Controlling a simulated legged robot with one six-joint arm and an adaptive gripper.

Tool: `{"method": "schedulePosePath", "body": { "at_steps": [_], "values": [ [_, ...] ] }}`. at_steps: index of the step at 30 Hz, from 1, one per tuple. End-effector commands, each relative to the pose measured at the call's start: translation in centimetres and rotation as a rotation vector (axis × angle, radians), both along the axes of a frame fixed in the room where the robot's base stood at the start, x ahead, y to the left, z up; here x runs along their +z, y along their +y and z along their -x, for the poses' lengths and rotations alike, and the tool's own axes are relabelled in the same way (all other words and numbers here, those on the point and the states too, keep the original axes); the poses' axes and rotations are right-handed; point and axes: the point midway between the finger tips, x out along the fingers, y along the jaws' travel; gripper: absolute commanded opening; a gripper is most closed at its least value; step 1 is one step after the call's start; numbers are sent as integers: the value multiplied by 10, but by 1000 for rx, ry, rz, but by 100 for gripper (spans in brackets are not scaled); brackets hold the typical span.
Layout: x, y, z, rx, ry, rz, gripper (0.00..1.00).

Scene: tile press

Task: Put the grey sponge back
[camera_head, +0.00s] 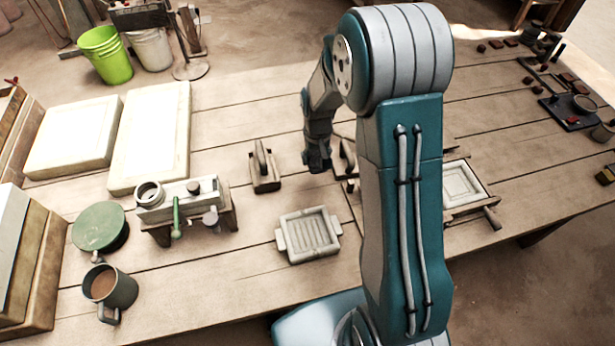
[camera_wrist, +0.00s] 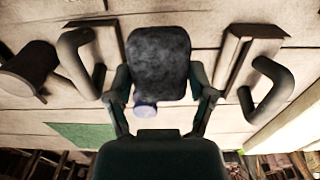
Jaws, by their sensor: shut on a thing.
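In the wrist view, a dark grey, rough, rounded block (camera_wrist: 160,62), which looks like the grey sponge, sits between the fingers of my gripper (camera_wrist: 160,90). The gripper is shut on it. A small pale rounded piece shows at the block's lower edge; I cannot tell what it is. In the head view, my gripper (camera_head: 318,160) is over the table between two handled tools, and the sponge cannot be made out there. A pale ridged tray (camera_head: 309,238) lies empty on the table, in front of the gripper.
The handled tools (camera_head: 264,168) and (camera_head: 346,158) stand close on either side. A small stand with a green lever (camera_head: 176,222), a green round lid (camera_head: 100,227) and a mug (camera_head: 110,287) are at left. A framed tile (camera_head: 462,185) is at right.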

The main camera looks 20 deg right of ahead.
Motion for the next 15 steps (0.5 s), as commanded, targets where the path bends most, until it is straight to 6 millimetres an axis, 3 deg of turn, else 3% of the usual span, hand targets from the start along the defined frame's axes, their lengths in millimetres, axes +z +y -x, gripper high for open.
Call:
{"method": "schedulePosePath", "body": {
  "at_steps": [15],
  "values": [
    [34,-26,92,0,0,0,32]
  ]
}}
